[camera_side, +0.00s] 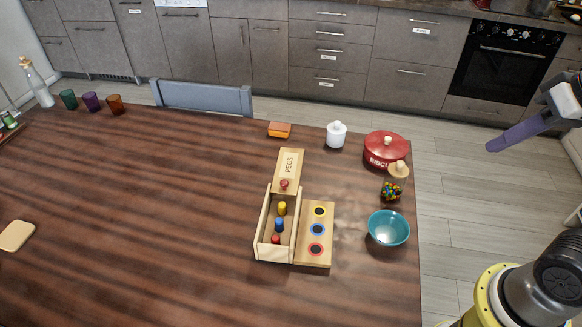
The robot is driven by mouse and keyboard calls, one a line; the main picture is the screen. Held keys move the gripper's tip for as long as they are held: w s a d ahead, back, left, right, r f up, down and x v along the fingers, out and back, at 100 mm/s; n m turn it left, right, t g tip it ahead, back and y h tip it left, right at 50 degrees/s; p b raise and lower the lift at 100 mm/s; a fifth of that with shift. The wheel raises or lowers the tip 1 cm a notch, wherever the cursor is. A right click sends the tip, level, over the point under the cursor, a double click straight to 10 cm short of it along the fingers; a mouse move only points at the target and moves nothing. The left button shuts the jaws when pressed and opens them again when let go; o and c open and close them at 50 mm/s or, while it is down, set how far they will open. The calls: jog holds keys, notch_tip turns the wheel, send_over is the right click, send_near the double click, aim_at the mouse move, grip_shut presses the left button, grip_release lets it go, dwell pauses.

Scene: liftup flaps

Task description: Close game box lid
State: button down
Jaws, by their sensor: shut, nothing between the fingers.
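The wooden game box (262,228) stands on the table right of centre. It is open at the top, with a yellow, a blue and a red peg inside. Its lid (289,160), marked PEGS, is open at the box's far end, with a small red knob (284,184) on its near part. The lid's exact angle is hard to tell. A wooden board (318,210) with yellow, blue and red ringed holes lies along the box's right side. My gripper (491,147) is shut and empty at the upper right, beyond the table's right edge and well apart from the box.
Right of the box are a teal bowl (388,229), a jar of coloured sweets (391,191) and a red biscuit tin (384,149). A white pot (336,134) and an orange box (279,129) stand behind the lid. The table (150,220) left of the box is mostly clear.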

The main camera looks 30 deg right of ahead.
jog(key=w+a+r+m+g+y, duration=0.1)
jog(key=w+a+r+m, duration=0.2)
jog(key=w, duration=0.5)
jog(key=w+a+r+m+g, duration=0.1)
jog(key=w+r+m, duration=0.3)
jog(key=w, duration=0.5)
jog(key=w+a+f+m+g+y, duration=0.15)
jog(key=w+f, duration=0.25)
jog(key=w, duration=0.8)
jog(key=g, duration=0.4)
send_over(291, 182)
jog(key=w+d, duration=0.1)
jog(key=d, duration=0.3)
jog(key=shift+m, duration=0.35)
jog(key=f, duration=2.9)
jog(key=shift+w+a, duration=0.15)
jog(key=shift+w, duration=0.05)
jog(key=shift+s+a+f, duration=0.15)
jog(key=shift+s+a, duration=0.1)
jog(key=shift+a, duration=0.35)
jog(key=shift+s+a+f, duration=0.1)
jog(key=shift+s+a, duration=0.1)
jog(key=shift+a, duration=0.35)
jog(key=shift+s+a+f, duration=0.1)
jog(key=shift+s+a, duration=0.2)
jog(key=shift+a, duration=0.35)
